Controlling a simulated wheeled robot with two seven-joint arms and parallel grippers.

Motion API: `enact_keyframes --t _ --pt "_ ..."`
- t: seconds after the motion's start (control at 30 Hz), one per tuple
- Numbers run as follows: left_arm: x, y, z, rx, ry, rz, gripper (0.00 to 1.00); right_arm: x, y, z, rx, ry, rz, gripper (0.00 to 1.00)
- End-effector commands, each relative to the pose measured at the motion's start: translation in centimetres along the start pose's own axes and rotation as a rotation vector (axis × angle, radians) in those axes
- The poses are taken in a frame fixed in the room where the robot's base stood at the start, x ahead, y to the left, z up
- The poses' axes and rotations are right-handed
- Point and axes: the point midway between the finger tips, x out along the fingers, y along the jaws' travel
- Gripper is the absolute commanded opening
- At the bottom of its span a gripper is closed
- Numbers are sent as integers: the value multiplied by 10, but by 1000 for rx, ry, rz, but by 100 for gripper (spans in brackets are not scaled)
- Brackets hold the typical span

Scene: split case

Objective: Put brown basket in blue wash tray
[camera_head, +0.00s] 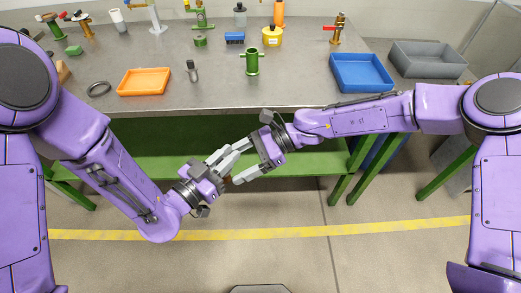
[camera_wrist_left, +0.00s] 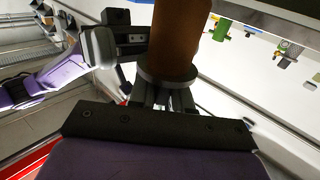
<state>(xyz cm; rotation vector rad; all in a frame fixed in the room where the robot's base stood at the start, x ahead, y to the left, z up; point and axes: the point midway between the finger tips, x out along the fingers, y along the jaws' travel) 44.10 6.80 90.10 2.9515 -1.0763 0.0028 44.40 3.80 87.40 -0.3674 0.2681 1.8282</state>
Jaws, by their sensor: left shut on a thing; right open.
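A brown cylindrical thing (camera_wrist_left: 180,38), which I take to be the brown basket, stands out from my left gripper in the left wrist view, with a dark round ring at its near end. In the head view only a small brownish patch (camera_head: 228,180) shows between the grippers. My left gripper (camera_head: 229,160) is shut on it, in front of the bench. My right gripper (camera_head: 236,171) is open close beside it, and their fingers overlap in the picture. Whether the right fingers touch the brown thing is hidden. The blue wash tray (camera_head: 361,86) is on the bench at right, empty.
The grey bench (camera_head: 310,80) has an orange tray (camera_head: 144,82) at left and a grey bin (camera_head: 427,60) at far right. A green fitting (camera_head: 252,64) and a yellow container (camera_head: 272,37) stand mid-bench. The bench's front edge lies just beyond my grippers.

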Motion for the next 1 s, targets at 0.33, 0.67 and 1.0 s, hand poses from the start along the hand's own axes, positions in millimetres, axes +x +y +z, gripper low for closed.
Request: enact_keyframes --t 0.33,0.67,1.0 --pt "0 0 0 0 0 0 0 36 0 0 0 0 -1 76" --pt "0 0 0 0 0 0 0 36 0 0 0 0 -1 37" --pt "0 2 0 -1 -1 6 48 36 -1 0 0 0 -4 20"
